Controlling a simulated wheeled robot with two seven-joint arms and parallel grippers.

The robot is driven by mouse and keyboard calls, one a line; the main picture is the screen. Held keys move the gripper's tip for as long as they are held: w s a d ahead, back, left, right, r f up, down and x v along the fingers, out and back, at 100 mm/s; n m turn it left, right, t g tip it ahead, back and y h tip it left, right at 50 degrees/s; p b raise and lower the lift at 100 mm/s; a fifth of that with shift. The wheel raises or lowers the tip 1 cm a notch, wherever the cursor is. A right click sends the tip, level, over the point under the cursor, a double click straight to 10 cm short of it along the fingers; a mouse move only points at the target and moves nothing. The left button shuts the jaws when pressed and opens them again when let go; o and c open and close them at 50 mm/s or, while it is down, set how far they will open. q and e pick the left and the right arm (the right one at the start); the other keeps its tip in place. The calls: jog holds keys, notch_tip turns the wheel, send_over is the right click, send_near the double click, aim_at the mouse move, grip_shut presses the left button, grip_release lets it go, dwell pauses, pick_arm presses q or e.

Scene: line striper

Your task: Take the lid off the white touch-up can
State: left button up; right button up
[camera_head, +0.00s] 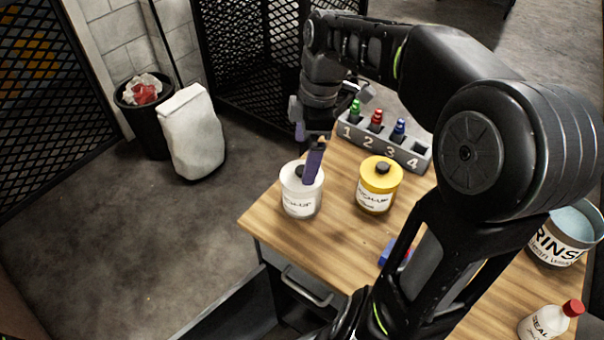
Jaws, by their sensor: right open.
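The white touch-up can (301,203) stands upright near the left corner of the wooden table. A white lid with a dark knob sits on its top; the finger partly covers the lid. My right gripper (308,146) reaches down above the can with its fingers apart and holds nothing. One purple-grey finger comes down in front of the lid beside the knob; I cannot tell whether it touches. The other finger is higher, behind the can in the picture. My left gripper is not in view.
A yellow touch-up can (379,187) stands right of the white one. Behind it is a numbered grey rack (383,145) with colored nozzles. A rinse bucket (563,235), a red-capped bottle (545,322) and a partly hidden blue item (389,251) are farther right. My arm covers much of the table (327,246).

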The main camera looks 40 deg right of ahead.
jog(key=shift+w+a+f+p, duration=0.15)
jog(key=shift+f+p, duration=0.15)
jog(key=shift+f, duration=2.3)
jog(key=c, duration=1.2)
